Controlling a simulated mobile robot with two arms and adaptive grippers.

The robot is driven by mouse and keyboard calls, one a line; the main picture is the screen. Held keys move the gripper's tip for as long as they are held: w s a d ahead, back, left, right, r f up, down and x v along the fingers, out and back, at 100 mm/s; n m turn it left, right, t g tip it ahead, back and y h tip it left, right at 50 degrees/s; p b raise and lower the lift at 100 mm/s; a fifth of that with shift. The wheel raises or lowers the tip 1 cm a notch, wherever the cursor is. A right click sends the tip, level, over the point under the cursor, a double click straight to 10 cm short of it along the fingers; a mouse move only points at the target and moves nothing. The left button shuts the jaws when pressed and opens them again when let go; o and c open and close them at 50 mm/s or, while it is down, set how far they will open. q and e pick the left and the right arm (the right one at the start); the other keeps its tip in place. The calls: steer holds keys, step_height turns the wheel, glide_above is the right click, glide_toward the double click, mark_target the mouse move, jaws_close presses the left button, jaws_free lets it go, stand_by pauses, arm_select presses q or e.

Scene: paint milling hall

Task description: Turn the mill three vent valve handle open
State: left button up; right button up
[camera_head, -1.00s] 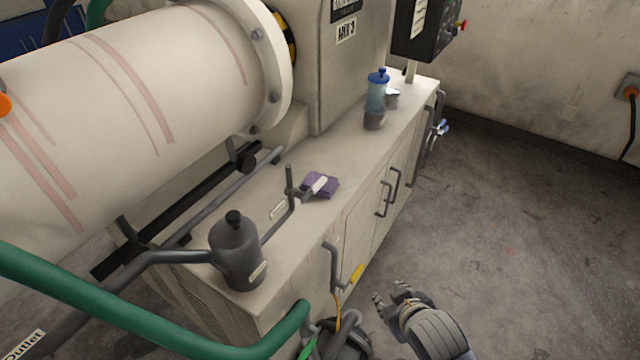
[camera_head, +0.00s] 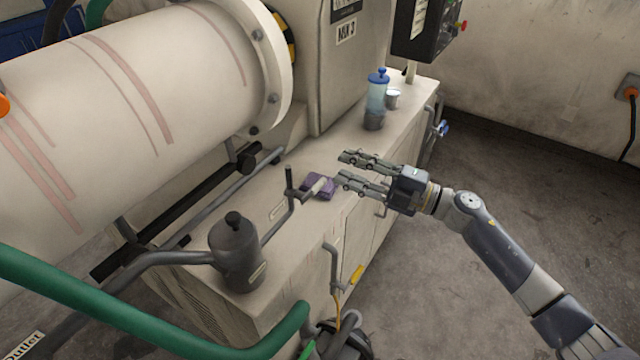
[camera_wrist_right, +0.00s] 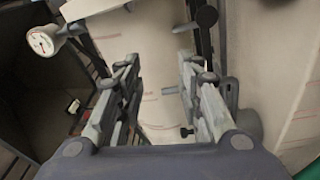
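The mill, marked as number 3 on its housing plate (camera_head: 346,32), fills the left and middle of the head view. On its cabinet top, a thin grey pipe ends in an upright stem (camera_head: 290,182). My right gripper (camera_head: 344,168) is open and empty. Its fingertips point left, just right of the lever and apart from it in the picture. In the right wrist view, both fingers (camera_wrist_right: 160,72) are spread. My left gripper is not in view.
A dark grey canister (camera_head: 236,255) stands at the cabinet's near end. A green hose (camera_head: 150,320) crosses the lower left. A gauge (camera_wrist_right: 41,42) shows in the wrist view. The right floor is clear.

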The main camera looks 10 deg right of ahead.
mark_target(320, 182)
steer(key=s+d+f+n+g, duration=0.3)
steer(key=n+g, duration=0.2)
steer(key=g, duration=0.1)
steer(key=x, duration=0.3)
steer(key=p+x, duration=0.1)
steer(key=x, duration=0.2)
steer(key=p+x, duration=0.1)
steer(key=x, duration=0.2)
steer(key=shift+w+a+r, duration=0.1)
steer(key=shift+w+r, duration=0.2)
steer(key=shift+w+a+f, duration=0.2)
steer(key=shift+w+a, duration=0.05)
steer(key=shift+a, duration=0.35)
jaws_close()
